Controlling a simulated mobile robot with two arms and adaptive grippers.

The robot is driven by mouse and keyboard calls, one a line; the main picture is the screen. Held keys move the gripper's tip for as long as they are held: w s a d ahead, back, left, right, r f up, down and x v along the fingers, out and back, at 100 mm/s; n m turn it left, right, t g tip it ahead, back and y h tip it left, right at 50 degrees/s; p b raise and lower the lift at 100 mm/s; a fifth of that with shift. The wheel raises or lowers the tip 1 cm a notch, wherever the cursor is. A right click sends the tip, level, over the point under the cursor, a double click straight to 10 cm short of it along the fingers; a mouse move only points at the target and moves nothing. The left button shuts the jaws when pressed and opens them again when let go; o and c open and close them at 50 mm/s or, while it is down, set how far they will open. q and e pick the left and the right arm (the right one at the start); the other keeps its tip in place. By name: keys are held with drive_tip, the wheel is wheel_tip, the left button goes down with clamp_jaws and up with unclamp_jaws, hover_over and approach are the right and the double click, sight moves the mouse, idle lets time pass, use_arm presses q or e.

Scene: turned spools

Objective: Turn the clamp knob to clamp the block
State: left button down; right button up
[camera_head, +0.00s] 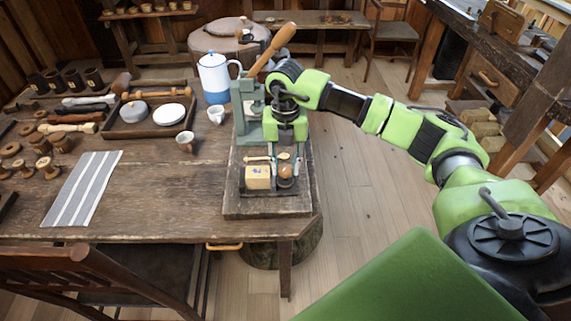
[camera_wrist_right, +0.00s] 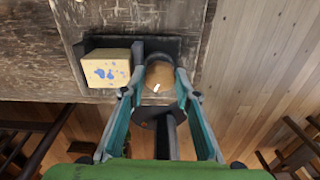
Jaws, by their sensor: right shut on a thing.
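The pale wooden block (camera_head: 257,178) with blue marks sits in the dark metal clamp at the front of the board. The block also shows in the right wrist view (camera_wrist_right: 107,70), beside the dark clamp jaw (camera_wrist_right: 138,52). The round brown clamp knob (camera_wrist_right: 160,76) is right of the block; it also shows in the head view (camera_head: 286,171). My right gripper (camera_wrist_right: 159,90) points down and is shut on the knob, one finger at each side. I cannot tell whether the jaw presses on the block. My left gripper is in neither view.
The board (camera_head: 262,210) lies on the right end of the wooden table (camera_head: 165,215). A green press with a wooden lever (camera_head: 272,52) stands behind the clamp. A blue-and-white pot (camera_head: 214,78) and small cups stand to its left. A striped cloth (camera_head: 84,188) lies at left.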

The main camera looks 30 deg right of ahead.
sight(285, 167)
drive_tip(key=shift+r, duration=0.1)
idle(0.4)
drive_tip(key=o, duration=1.1)
wheel_tip(285, 167, up, 8)
drive_tip(key=shift+r, duration=0.1)
